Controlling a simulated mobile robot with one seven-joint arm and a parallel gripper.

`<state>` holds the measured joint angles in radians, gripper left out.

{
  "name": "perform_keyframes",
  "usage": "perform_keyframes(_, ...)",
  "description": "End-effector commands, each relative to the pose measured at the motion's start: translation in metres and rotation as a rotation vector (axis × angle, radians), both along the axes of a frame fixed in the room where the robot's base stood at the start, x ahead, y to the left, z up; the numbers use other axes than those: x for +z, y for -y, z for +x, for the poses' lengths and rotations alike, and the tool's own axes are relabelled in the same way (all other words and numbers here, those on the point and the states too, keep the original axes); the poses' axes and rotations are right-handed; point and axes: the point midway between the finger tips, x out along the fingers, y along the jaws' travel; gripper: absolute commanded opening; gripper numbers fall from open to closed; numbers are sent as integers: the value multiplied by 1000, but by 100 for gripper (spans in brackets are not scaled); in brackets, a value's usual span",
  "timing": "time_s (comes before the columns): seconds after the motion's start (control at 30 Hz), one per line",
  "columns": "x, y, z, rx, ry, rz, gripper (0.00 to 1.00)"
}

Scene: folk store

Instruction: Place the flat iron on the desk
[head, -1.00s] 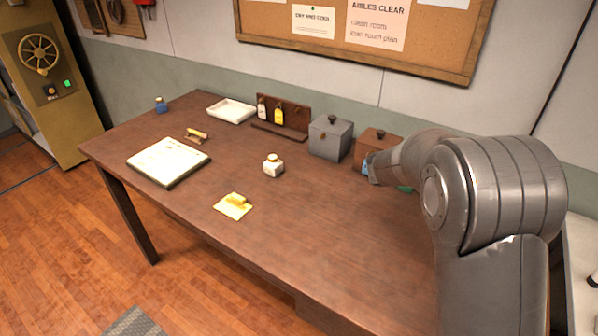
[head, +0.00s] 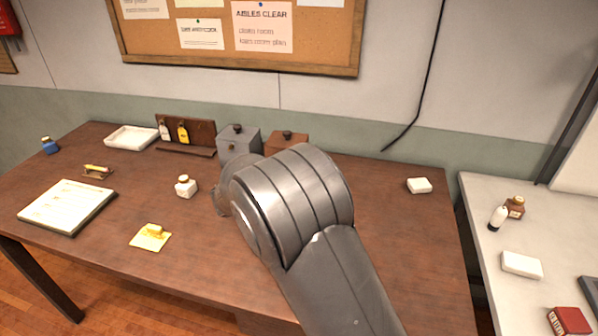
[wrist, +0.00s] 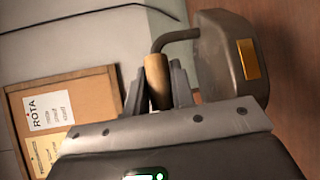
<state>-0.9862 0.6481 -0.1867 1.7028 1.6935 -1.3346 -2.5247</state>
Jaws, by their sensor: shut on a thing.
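The flat iron (wrist: 228,58) shows in the wrist view as a dark metal body with a brass plate, a bent metal arm and a wooden handle. My gripper (wrist: 157,75) is shut on the wooden handle, one finger on each side. The brown wooden desk (head: 400,240) fills the middle of the head view. Its surface also shows at the right of the wrist view (wrist: 293,90). I cannot tell whether the iron touches the desk.
A white jar (head: 185,187), yellow item (head: 151,237) and pad (head: 67,206) lie left. A white block (head: 419,185) sits right. The desk's front right is mostly clear.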

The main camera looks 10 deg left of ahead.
Motion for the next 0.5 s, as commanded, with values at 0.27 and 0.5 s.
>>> perform_keyframes(0.27, -29, -52, -2, 1, 6, 0, 0)
perform_keyframes(0.5, -45, -80, -4, 0, 6, 0, 0)
